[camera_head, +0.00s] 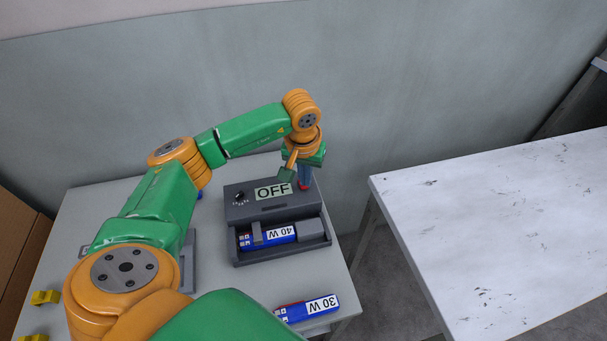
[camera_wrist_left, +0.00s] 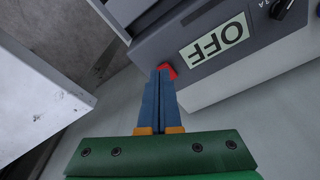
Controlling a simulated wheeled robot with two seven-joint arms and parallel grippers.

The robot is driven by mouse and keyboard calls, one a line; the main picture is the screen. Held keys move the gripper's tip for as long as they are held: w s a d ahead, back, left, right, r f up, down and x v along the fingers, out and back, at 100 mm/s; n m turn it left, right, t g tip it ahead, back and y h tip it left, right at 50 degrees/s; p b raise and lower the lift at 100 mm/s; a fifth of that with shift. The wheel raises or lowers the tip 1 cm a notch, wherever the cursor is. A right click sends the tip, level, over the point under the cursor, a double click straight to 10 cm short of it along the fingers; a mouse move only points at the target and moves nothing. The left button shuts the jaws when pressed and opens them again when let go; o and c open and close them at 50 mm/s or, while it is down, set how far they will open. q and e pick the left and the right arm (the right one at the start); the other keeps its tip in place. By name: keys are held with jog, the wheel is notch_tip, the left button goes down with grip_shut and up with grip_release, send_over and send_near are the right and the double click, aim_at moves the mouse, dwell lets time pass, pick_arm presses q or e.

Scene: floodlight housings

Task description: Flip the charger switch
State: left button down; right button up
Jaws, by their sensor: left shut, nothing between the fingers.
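The charger (camera_head: 233,208) is a dark grey box on the grey table, with an "OFF" label (camera_head: 273,191) on its top. A blue 40 W battery (camera_head: 275,235) lies in its front bay. The red switch (camera_wrist_left: 168,71) is at the charger's edge beside the "OFF" label, partly hidden behind my fingertips. My left gripper (camera_head: 304,184) is shut and empty, pointing down at the charger's back right corner. In the left wrist view its blue fingertips (camera_wrist_left: 160,72) are together right at the red switch; I cannot tell whether they touch it. My right gripper is not in view.
A blue 30 W battery (camera_head: 308,307) lies near the front right of the grey table (camera_head: 93,205). Yellow pieces (camera_head: 46,297) are at the left. A black knob (camera_head: 239,196) is on the charger. A white table (camera_head: 500,230) stands to the right across a gap.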

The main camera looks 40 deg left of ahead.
aim_at(305, 192)
pick_arm(q)
jog(key=shift+f, duration=0.1)
dwell(0.5)
jog(key=shift+f+b, duration=0.9)
jog(key=shift+b, duration=0.05)
jog(key=shift+r, duration=0.1)
notch_tip(305, 192, up, 7)
jog(key=p, duration=0.5)
